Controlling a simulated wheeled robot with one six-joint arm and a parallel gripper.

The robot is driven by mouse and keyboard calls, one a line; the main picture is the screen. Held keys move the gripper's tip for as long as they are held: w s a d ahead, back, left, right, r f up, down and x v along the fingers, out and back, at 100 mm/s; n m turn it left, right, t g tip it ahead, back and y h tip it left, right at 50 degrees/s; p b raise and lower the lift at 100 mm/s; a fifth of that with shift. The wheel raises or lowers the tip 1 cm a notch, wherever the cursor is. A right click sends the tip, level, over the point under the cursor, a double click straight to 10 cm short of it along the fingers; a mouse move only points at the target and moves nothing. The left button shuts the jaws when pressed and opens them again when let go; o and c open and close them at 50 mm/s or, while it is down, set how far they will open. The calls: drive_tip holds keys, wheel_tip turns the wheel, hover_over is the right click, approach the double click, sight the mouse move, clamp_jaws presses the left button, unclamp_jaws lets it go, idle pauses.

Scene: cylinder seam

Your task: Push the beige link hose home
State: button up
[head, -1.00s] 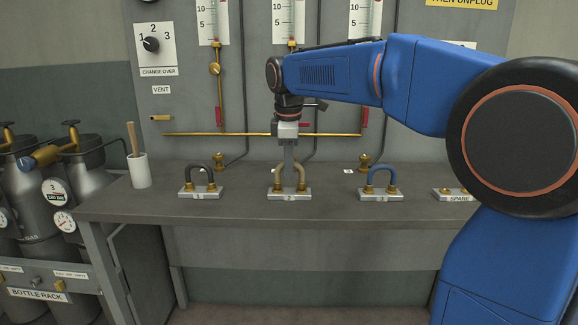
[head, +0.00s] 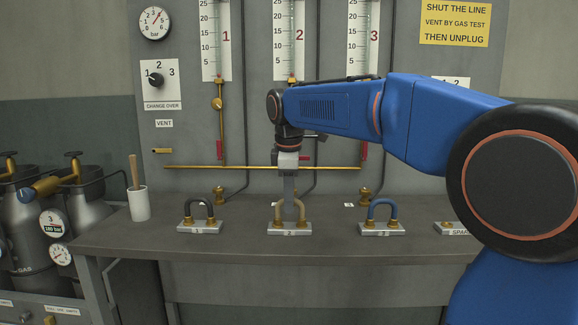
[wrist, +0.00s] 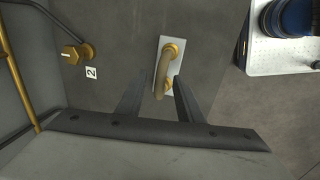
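The beige link hose (head: 303,208) is a short arch with brass ends on a small pale plate (head: 275,229) labelled 2, on the bench. It also shows in the wrist view (wrist: 163,68). My gripper (head: 289,209) points down at it from above. In the wrist view my gripper (wrist: 160,84) is open, with one finger on each side of the hose's near part. I see no clear contact between fingers and hose. In the head view the fingers cover part of the hose, so I cannot tell how fully its ends are seated.
A black hose (head: 201,206) stands on a plate to the left, a blue hose (head: 382,210) on one to the right. A spare plate (head: 452,228) is farther right. A white cup (head: 139,203) stands at the left. The gauge panel (head: 190,130) rises behind the bench (head: 240,247).

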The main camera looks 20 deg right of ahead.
wheel_tip(320, 180, up, 15)
drive_tip(key=s+a, duration=0.1)
drive_tip(key=s, duration=0.2)
drive_tip(key=s+d+f+m+t, duration=0.1)
drive_tip(key=s+f+m, duration=0.3)
drive_tip(key=s+f, duration=0.6)
drive_tip(key=s+d+f+m+t, duration=0.1)
drive_tip(key=s+d+f+m, duration=0.3)
drive_tip(key=s+f, duration=0.6)
drive_tip(key=s+d+f+m, duration=0.3)
drive_tip(key=s+f+m, duration=0.3)
drive_tip(key=s+f, duration=0.4)
wheel_tip(320, 180, down, 6)
drive_tip(key=shift+r+t+y, duration=0.2)
drive_tip(key=shift+t+y, duration=0.1)
drive_tip(key=shift+t, duration=0.1)
drive_tip(key=shift+s+d, duration=0.1)
drive_tip(key=shift+d, duration=0.05)
